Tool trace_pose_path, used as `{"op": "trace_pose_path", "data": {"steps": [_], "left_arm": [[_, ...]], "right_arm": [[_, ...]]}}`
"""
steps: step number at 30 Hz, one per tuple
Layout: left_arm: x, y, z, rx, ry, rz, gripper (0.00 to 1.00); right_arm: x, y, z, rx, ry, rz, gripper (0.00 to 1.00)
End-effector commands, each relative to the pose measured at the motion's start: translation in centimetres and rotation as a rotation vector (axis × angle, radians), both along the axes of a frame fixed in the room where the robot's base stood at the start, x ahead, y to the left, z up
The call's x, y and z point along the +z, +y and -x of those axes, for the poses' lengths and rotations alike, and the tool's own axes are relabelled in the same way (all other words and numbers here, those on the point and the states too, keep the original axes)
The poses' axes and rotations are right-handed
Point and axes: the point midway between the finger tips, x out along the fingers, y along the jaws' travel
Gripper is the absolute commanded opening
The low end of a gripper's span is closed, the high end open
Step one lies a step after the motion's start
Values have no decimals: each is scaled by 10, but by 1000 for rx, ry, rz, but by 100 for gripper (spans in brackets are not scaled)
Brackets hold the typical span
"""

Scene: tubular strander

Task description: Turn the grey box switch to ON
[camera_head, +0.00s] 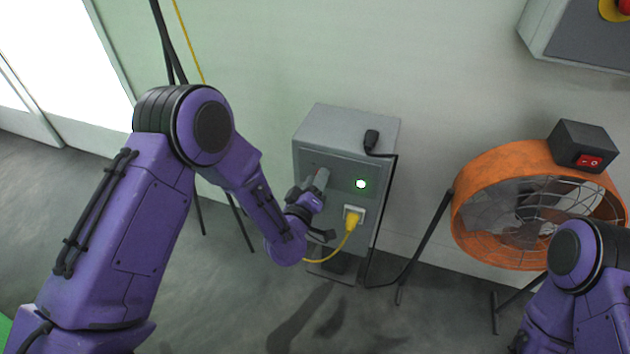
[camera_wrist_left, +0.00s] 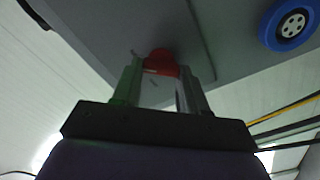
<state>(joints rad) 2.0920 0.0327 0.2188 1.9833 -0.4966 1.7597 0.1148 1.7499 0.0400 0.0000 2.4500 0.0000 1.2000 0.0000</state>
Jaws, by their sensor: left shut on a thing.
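My left gripper (camera_head: 320,180) is at the left part of that front, hiding the switch there from the head. In the left wrist view my left gripper (camera_wrist_left: 160,78) has its two fingers on either side of a red knob (camera_wrist_left: 162,62), shut on it. The knob's markings and its exact angle cannot be read. My right arm shows at the lower right of the head view; its gripper is out of view.
A yellow plug (camera_head: 352,219) with its cable sits in the box front, beside my left wrist. A black cable runs down the box's right side. An orange fan (camera_head: 480,165) stands to the right. A blue round fitting (camera_wrist_left: 290,25) shows in the wrist view.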

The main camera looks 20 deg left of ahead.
Motion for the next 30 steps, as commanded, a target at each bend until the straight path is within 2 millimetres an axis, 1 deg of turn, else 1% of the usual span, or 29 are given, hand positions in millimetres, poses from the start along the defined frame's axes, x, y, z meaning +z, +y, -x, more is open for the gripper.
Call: {"op": "trace_pose_path", "data": {"steps": [9, 23, 24, 26, 30], "left_arm": [[-1, -1, 1, -1, 2, -91, 12], [-2, -1, 1, -2, 2, -103, 12], [-2, -1, 1, -2, 2, -103, 49], [-2, -1, 1, -2, 2, -102, 68], [-1, -1, 1, -1, 0, -101, 68]], "right_arm": [[0, 0, 0, 0, 0, 0, 63], [0, 0, 0, 0, 0, 0, 63], [0, 0, 0, 0, 0, 0, 63], [0, 0, 0, 0, 0, 0, 63], [1, 0, 0, 0, 0, 0, 63]]}}
